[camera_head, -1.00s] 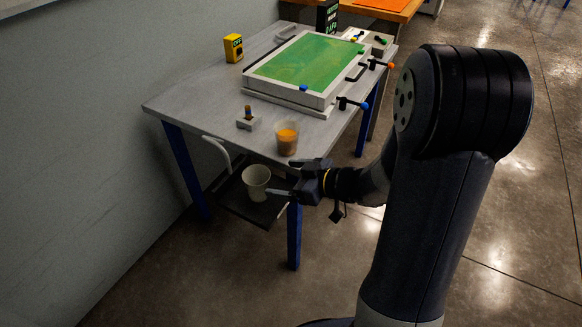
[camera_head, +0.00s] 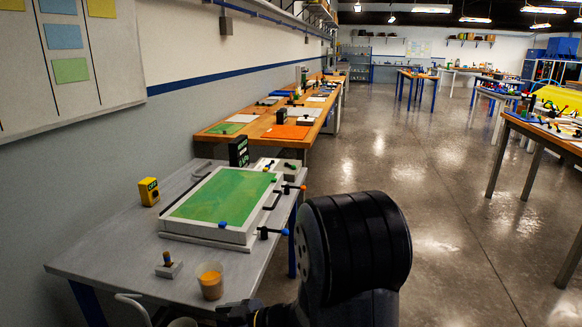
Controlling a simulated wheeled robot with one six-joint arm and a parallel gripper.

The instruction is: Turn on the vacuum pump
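A yellow box (camera_head: 149,191) with a small dark display with green marks stands at the back left of the grey table (camera_head: 110,258). A small grey block with an upright brown-and-dark lever (camera_head: 168,263) sits near the table's front left. I cannot tell which of these, if either, belongs to the vacuum pump. A framed bath with a green surface (camera_head: 222,196) lies on the table, with blue and orange handled valves on its right side. My gripper (camera_head: 238,312) shows only in part at the bottom edge, near the table's front; its fingertips are mostly cut off.
A clear cup of orange liquid (camera_head: 210,281) stands near the table's front edge, close to my gripper. A black sign box (camera_head: 239,151) stands behind the bath. Wooden workbenches (camera_head: 250,130) run along the wall; open floor lies right.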

